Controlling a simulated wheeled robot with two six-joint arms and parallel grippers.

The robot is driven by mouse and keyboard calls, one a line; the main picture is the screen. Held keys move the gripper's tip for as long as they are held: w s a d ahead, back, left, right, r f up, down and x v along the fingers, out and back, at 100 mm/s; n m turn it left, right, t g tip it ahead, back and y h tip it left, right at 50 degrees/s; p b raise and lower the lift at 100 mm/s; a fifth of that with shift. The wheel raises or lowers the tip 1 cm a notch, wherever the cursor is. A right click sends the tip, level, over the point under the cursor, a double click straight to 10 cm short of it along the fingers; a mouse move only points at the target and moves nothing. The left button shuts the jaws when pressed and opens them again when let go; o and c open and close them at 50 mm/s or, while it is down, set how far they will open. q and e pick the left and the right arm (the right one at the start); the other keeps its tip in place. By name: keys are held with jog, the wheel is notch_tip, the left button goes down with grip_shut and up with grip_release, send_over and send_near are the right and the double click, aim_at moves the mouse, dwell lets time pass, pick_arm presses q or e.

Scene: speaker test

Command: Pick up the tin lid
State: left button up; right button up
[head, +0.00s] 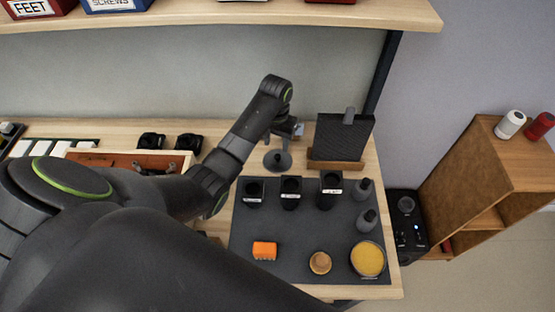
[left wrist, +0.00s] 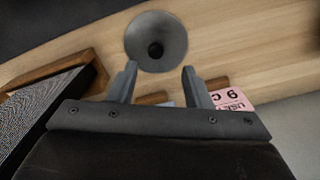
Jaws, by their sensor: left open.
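My left gripper (head: 293,130) hangs at the back of the bench; in the left wrist view (left wrist: 159,82) its two fingers are apart with nothing between them. A grey round piece (head: 277,161) with a dark centre lies just beyond the fingertips, and shows in the wrist view too (left wrist: 168,32). On the dark mat (head: 295,235) are a round tin with yellow contents (head: 367,260) and a smaller tan round piece (head: 320,262). I cannot tell for sure which round piece is the tin lid. My right gripper is out of view.
Black labelled cups (head: 291,193), grey bottles (head: 367,220) and an orange block (head: 264,250) stand on the mat. A dark panel in a wooden stand (head: 337,164) is right of the gripper. A shelf (head: 230,14) overhangs the back. A pink card (left wrist: 236,99) shows in the wrist view.

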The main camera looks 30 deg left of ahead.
aim_at(278, 156)
pick_arm(q)
jog(key=f, duration=0.2)
jog(key=f+p, duration=0.1)
jog(key=shift+s+d+f, duration=0.2)
jog(key=shift+d+f, duration=0.1)
jog(key=shift+d, duration=0.05)
jog(key=shift+f, duration=0.7)
jog(key=shift+c, duration=0.3)
grip_shut()
